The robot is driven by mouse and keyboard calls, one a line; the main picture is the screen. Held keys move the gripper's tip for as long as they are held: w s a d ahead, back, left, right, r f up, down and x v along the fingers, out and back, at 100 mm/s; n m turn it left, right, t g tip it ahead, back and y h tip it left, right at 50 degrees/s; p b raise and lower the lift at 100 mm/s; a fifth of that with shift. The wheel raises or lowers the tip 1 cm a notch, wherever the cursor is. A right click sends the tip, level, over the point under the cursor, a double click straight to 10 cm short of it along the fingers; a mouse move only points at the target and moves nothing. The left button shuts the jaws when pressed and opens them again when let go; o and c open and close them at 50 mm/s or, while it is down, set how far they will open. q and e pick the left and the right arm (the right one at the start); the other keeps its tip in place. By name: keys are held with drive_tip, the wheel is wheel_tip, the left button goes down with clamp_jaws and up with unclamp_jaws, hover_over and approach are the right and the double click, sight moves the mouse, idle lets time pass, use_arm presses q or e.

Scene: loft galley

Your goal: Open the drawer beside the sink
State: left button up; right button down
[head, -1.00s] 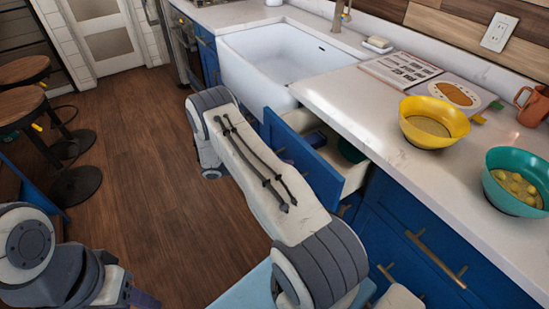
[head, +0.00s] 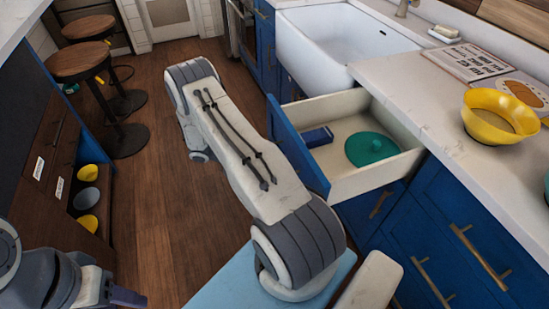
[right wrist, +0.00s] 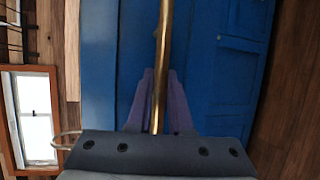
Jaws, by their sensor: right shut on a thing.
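The drawer (head: 345,182) beside the sink (head: 335,50) stands well open in the head view, its blue front (head: 296,150) pulled away from the cabinet. Inside lie a teal round lid (head: 371,149) and a small blue box (head: 317,137). In the right wrist view my right gripper (right wrist: 158,105) has its purple fingers shut on the brass drawer handle (right wrist: 161,45), against the blue front. In the head view my right arm hides this gripper and the handle. My left gripper (head: 128,298) is partly visible at the lower left, away from the drawer; its jaw opening is unclear.
The counter (head: 425,90) holds a yellow bowl (head: 500,115), a booklet (head: 472,62) and a soap dish (head: 444,33). Closed drawers with brass handles lie below. Stools (head: 80,62) and an open shelf with bowls (head: 88,200) stand left. Wooden floor (head: 150,190) lies between.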

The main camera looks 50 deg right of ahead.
drive_tip(key=shift+w, duration=0.2)
drive_tip(key=c, duration=0.8)
unclamp_jaws()
drive_tip(key=shift+a, duration=0.1)
drive_tip(key=shift+c, duration=0.2)
drive_tip(key=shift+s, duration=0.1)
drive_tip(key=b+v, duration=0.2)
drive_tip(key=v, duration=0.8)
drive_tip(key=shift+w+a+r, duration=0.15)
drive_tip(key=shift+w+a, duration=0.05)
drive_tip(key=shift+w, duration=0.05)
